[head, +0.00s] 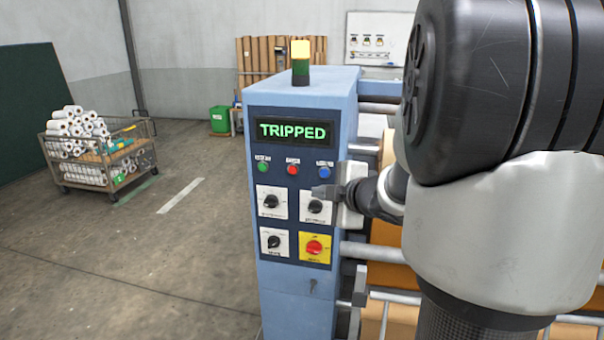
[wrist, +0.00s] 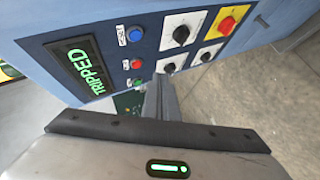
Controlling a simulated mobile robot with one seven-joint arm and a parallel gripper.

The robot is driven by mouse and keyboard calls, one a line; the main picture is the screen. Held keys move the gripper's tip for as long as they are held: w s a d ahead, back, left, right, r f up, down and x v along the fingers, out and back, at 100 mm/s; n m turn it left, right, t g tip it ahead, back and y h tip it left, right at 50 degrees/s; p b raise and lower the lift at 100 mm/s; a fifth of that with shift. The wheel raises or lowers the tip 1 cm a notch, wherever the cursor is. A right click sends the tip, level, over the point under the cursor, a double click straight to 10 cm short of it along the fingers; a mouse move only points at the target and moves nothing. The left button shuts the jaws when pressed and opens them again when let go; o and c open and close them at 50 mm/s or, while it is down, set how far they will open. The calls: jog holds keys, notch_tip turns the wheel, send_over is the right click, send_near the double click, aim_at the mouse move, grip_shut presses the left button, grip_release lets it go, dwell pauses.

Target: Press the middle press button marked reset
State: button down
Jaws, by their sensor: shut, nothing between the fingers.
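A blue press cabinet (head: 300,99) carries a dark panel with a row of three buttons: green (head: 262,167), red (head: 292,170) and blue (head: 323,174). The red one is the middle button; the small label above it is too small to read. In the wrist view the red button (wrist: 136,64) lies between the blue button (wrist: 134,33) and the green button (wrist: 137,83). My gripper (head: 318,190) is shut and empty, in front of the panel, below and right of the red button in the head view. The fingers (wrist: 161,80) also show in the wrist view, apart from the red button.
A display (head: 293,131) reads TRIPPED in green. Below the buttons are black rotary knobs (head: 271,202) and a red switch on a yellow plate (head: 314,248). Rollers and rails stand right of the cabinet behind my arm. A cart of rolls (head: 100,150) stands far left; the floor between is clear.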

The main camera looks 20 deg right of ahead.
aim_at(326, 177)
jog(key=shift+w+d+p, duration=0.25)
jog(key=shift+w+d, duration=0.4)
jog(key=shift+w, duration=0.35)
jog(key=shift+w+d+p, duration=0.25)
jog(key=shift+w+d, duration=0.45)
jog(key=shift+w, duration=0.25)
jog(key=shift+w+d+p, duration=0.25)
jog(key=shift+w+d, duration=0.4)
jog(key=shift+w, duration=0.35)
jog(key=shift+w, duration=0.1)
jog(key=shift+w+d, duration=0.25)
jog(key=shift+w+d+p, duration=0.2)
jog(key=shift+w+p, duration=0.1)
jog(key=shift+p, duration=0.05)
dwell(0.3)
jog(key=shift+s+a, duration=0.45)
jog(key=shift+s, duration=0.2)
dwell(0.3)
jog(key=s+a, duration=0.1)
jog(key=s+a+b, duration=0.1)
jog(key=s, duration=0.2)
jog(key=shift+s+a+b, duration=0.1)
jog(key=shift+a+b, duration=0.2)
jog(key=shift+a, duration=0.1)
